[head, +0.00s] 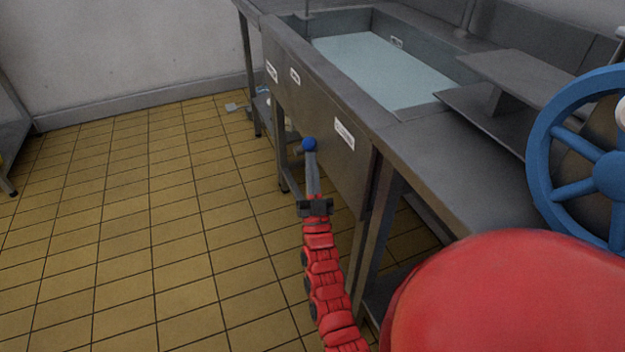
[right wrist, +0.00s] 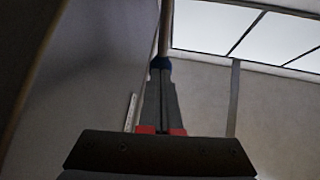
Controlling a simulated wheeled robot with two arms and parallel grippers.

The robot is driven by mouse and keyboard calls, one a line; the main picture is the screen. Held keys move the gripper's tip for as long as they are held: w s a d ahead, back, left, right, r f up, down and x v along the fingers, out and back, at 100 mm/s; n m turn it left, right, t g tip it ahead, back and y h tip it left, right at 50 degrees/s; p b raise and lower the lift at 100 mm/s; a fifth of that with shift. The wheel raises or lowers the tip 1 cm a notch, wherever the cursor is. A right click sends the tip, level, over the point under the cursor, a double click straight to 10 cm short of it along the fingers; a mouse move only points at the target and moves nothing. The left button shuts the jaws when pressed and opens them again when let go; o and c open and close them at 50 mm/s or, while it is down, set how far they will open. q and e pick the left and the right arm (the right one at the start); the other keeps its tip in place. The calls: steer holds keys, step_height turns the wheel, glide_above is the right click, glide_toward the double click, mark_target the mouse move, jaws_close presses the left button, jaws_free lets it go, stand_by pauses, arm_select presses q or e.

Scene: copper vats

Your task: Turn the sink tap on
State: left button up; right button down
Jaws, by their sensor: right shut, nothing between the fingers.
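The sink (head: 318,24) is a grey metal basin set in a steel counter, with pale blue-grey water or bottom showing inside. A thin upright pipe (head: 467,17) stands behind it; I cannot tell if it is the tap. A small round blue knob (head: 309,144) is in front of the sink's front panel. My right gripper (head: 312,168) is shut and empty, its tips right at the knob. Contact cannot be told. My left gripper is not in view.
The steel front panel (head: 345,160) carries white labels and stands on legs. A large blue handwheel (head: 560,185) is at the right, beside a raised steel shelf (head: 530,75). The yellow tiled floor (head: 150,230) is clear at the left.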

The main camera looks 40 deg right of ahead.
steer(key=shift+r, duration=0.15)
steer(key=w+r+g+y+p, duration=0.1)
steer(key=r+p, duration=0.1)
steer(key=p, duration=0.2)
steer(key=w+r+n+g+y+p, duration=0.1)
steer(key=r+g+p, duration=0.1)
steer(key=p, duration=0.3)
steer(key=w+d+r+n+g+y+p, duration=0.1)
steer(key=r+y+p, duration=0.1)
steer(key=p, duration=0.2)
steer(key=shift+w+r+g+p, duration=0.2)
steer(key=shift+w+g+p, duration=0.1)
steer(key=shift+g+p, duration=0.1)
steer(key=w+d+n+g+y+p, duration=0.2)
steer(key=w+g+y+p, duration=0.2)
steer(key=w+g+p, duration=0.5)
steer(key=shift+w+d+g+y, duration=0.25)
steer(key=shift+w+g+y, duration=0.05)
steer(key=shift+w+g, duration=0.7)
steer(key=shift+r+p, duration=0.15)
steer(key=shift+p, duration=0.15)
